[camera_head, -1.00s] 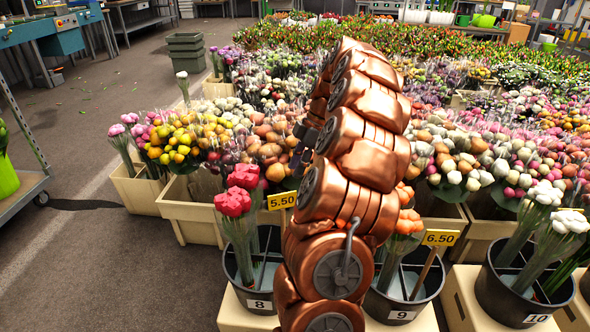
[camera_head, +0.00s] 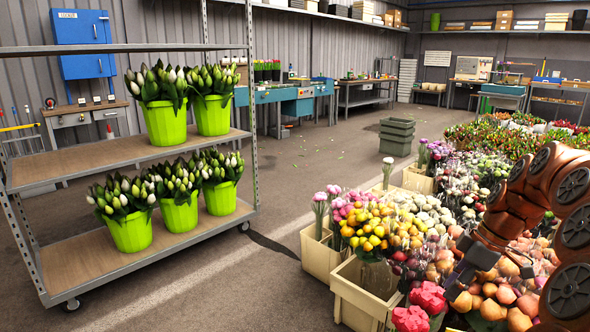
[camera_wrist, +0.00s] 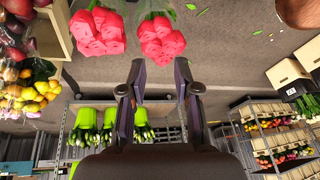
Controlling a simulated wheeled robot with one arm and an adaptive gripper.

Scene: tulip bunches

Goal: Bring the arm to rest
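My copper arm (camera_head: 545,200) is bent at the right edge of the head view. My dark gripper (camera_head: 466,264) hangs at its end, in front of the flower display. In the wrist view my gripper (camera_wrist: 159,68) shows two fingers spread apart with nothing between them. Red flower bunches (camera_wrist: 97,32) show beyond the fingertips at the top of the wrist view. Red bunches also show at the bottom of the head view (camera_head: 428,297), below and left of my gripper.
A wheeled shelf rack (camera_head: 150,255) with white tulips in green buckets (camera_head: 166,122) stands at left. Cream crates (camera_head: 362,300) of flowers fill the right. Stacked grey bins (camera_head: 397,137) stand behind. The floor (camera_head: 270,205) between rack and crates is clear.

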